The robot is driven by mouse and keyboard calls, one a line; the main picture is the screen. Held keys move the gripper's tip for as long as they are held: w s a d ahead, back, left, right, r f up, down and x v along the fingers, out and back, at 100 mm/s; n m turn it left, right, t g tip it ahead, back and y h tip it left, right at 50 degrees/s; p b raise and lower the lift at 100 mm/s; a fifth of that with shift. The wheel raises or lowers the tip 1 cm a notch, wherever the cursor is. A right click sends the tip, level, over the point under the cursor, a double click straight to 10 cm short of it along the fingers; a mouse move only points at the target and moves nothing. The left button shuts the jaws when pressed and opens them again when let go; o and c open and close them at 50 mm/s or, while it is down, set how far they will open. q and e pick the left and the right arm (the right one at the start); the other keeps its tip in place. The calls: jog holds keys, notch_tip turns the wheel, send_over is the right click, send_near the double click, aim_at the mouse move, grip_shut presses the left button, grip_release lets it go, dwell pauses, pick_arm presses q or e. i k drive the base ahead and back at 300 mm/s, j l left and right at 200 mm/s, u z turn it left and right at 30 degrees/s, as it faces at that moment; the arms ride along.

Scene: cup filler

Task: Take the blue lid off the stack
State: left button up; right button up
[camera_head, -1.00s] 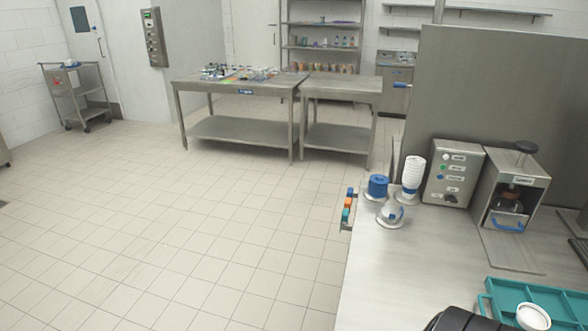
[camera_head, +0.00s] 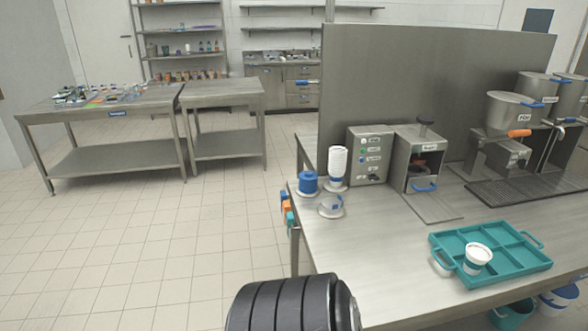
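A blue stack (camera_head: 308,182), seemingly of lids, stands on a round white base at the left end of the steel counter (camera_head: 385,235). Single lids cannot be made out at this distance. Beside it is a tall stack of white cups (camera_head: 338,165). In front is a low white holder (camera_head: 331,206) with a blue patch; its contents are too small to tell. Neither of my grippers shows. Only a black ribbed part of my arm is at the bottom edge, well short of the stacks.
A control box (camera_head: 367,155) and a sealing machine (camera_head: 421,160) stand right of the stacks. A teal tray (camera_head: 515,272) holding a white cup (camera_head: 478,256) is at the right front. The counter between is clear. A steel table (camera_head: 100,108) stands far left.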

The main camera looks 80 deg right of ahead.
aim_at(305, 175)
jog(key=i+z, duration=0.3)
jog(key=z, duration=0.15)
jog(key=i+z, duration=0.6)
jog(key=z, duration=0.25)
